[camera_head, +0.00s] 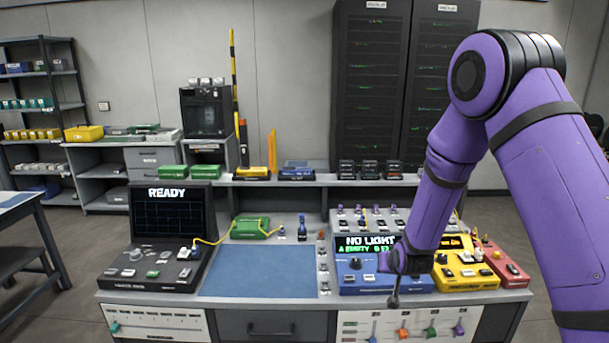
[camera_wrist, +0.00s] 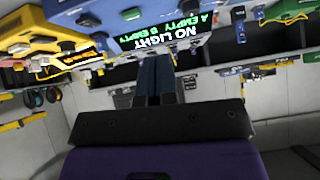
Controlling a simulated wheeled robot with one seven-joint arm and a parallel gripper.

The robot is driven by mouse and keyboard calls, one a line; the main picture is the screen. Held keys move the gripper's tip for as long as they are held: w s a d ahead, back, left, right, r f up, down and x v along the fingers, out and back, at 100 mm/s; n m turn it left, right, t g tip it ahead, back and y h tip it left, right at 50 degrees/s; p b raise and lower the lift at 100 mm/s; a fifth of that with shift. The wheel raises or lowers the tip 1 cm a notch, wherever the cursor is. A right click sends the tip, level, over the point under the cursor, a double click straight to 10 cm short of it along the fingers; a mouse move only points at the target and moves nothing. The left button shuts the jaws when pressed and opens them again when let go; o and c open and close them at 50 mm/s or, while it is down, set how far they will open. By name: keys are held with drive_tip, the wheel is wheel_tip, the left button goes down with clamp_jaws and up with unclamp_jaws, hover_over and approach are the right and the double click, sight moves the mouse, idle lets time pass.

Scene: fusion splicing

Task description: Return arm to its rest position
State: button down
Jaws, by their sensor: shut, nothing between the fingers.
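My gripper (camera_head: 394,300) is in front of the blue device at the front edge of the workbench, at the end of my purple arm, and points down. In the wrist view its two dark fingers (camera_wrist: 158,82) are pressed together with nothing between them. My arm hides part of the blue and yellow devices. Whether the gripper touches the blue device I cannot tell.
A black device (camera_head: 160,272) with a "READY" screen stands left on the bench. A blue mat (camera_head: 255,283) lies clear in the middle. A green box (camera_head: 250,228) with a yellow cable sits behind it. Yellow (camera_head: 465,283) and red (camera_head: 508,280) devices stand on the right.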

drive_tip(key=s+d+r+g, duration=0.1)
drive_tip(key=s+r, duration=0.4)
drive_tip(key=r, duration=0.3)
drive_tip(key=s+d+r, duration=0.1)
drive_tip(key=s+r, duration=0.3)
drive_tip(key=r, duration=0.4)
drive_tip(key=s+d+r+g, duration=0.1)
drive_tip(key=s+d+r, duration=0.1)
drive_tip(key=s+r, duration=0.5)
drive_tip(key=s+d+r+g, duration=0.1)
drive_tip(key=s+r, duration=0.4)
drive_tip(key=s, duration=0.6)
drive_tip(key=s+d+r, duration=0.1)
drive_tip(key=s+r, duration=0.4)
drive_tip(key=s, duration=0.7)
drive_tip(key=shift+s+d+r+n+g, duration=0.15)
drive_tip(key=shift+d+r+n+g, duration=0.1)
drive_tip(key=shift+r+n+g, duration=0.15)
idle(2.5)
